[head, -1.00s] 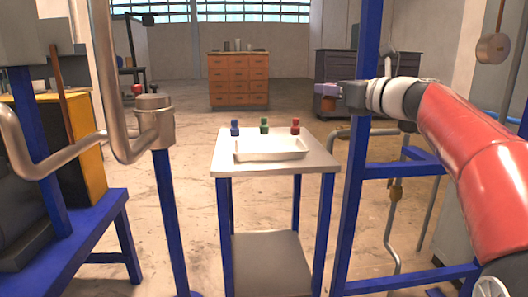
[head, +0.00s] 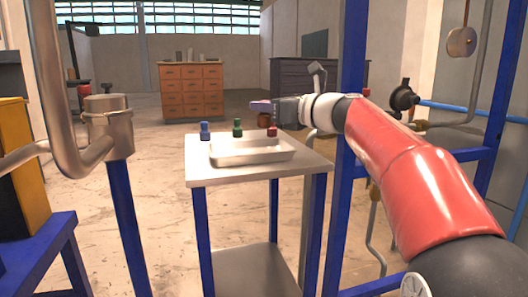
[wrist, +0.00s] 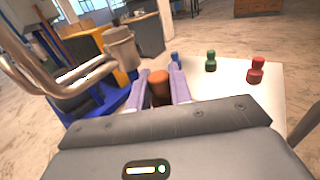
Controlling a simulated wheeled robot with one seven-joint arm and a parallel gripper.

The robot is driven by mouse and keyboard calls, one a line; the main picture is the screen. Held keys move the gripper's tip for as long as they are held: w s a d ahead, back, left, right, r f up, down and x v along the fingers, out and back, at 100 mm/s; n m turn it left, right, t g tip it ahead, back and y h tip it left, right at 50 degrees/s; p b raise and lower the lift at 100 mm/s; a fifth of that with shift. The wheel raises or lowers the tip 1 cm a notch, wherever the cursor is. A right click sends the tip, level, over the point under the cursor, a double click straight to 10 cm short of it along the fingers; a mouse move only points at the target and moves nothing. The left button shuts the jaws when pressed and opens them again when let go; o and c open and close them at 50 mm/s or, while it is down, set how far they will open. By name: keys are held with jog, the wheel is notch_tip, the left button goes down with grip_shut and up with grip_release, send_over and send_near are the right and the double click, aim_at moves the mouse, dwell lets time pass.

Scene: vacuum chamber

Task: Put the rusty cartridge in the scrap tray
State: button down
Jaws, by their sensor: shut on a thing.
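The rusty cartridge (wrist: 160,80) is orange-brown and sits between the two pale purple fingers of my gripper (wrist: 159,92) in the wrist view. My gripper is shut on it. The scrap tray (head: 262,157) is a shallow white tray on the table, with nothing visible inside. It cannot be made out clearly in the wrist view.
The pale table (head: 225,175) carries blue (head: 205,131), green (head: 238,128) and red (head: 272,132) small items behind the tray. A metal pipe (head: 110,130) on a blue post stands left. A blue frame post (head: 350,130) stands right, close to my arm.

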notch_tip(320, 180, down, 8)
jog(key=shift+r+b, duration=0.25)
jog(key=shift+b, duration=0.85)
jog(key=shift+f, duration=0.1)
jog(key=c, duration=1.3)
grip_release()
jog(key=shift+o, duration=0.2)
